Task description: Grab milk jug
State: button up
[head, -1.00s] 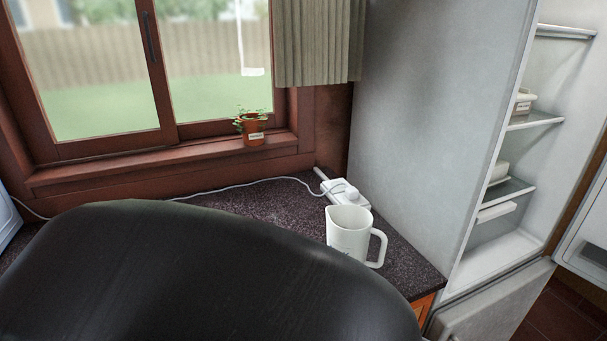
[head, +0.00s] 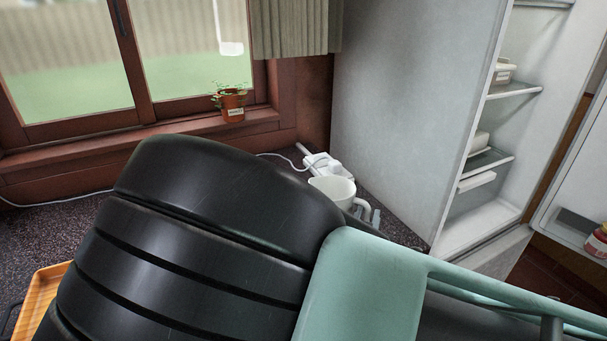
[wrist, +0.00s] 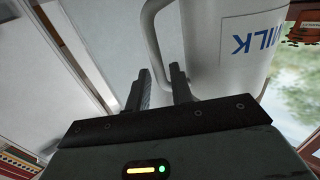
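The milk jug is white with a side handle. In the head view the jug (head: 328,187) stands on the dark counter, its lower part hidden behind my arm. In the wrist view the jug (wrist: 225,45) fills the top right, with blue lettering upside down and its handle (wrist: 152,42) to the left. My gripper (wrist: 160,72) is open, its two dark fingers apart. The handle's curve lies at the gap between the fingertips. I cannot tell whether they touch it. Small grey tips by the handle in the head view look like my fingers.
A white power strip (head: 320,163) with a cable lies behind the jug. The open fridge (head: 400,110) stands to the right. A potted plant (head: 232,106) sits on the windowsill. An orange tray (head: 42,298) is at lower left on the counter (head: 35,238).

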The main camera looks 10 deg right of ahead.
jog(key=x, duration=0.3)
jog(key=shift+w+d, duration=0.1)
jog(key=shift+w, duration=0.2)
grip_shut()
jog(key=shift+r, duration=0.15)
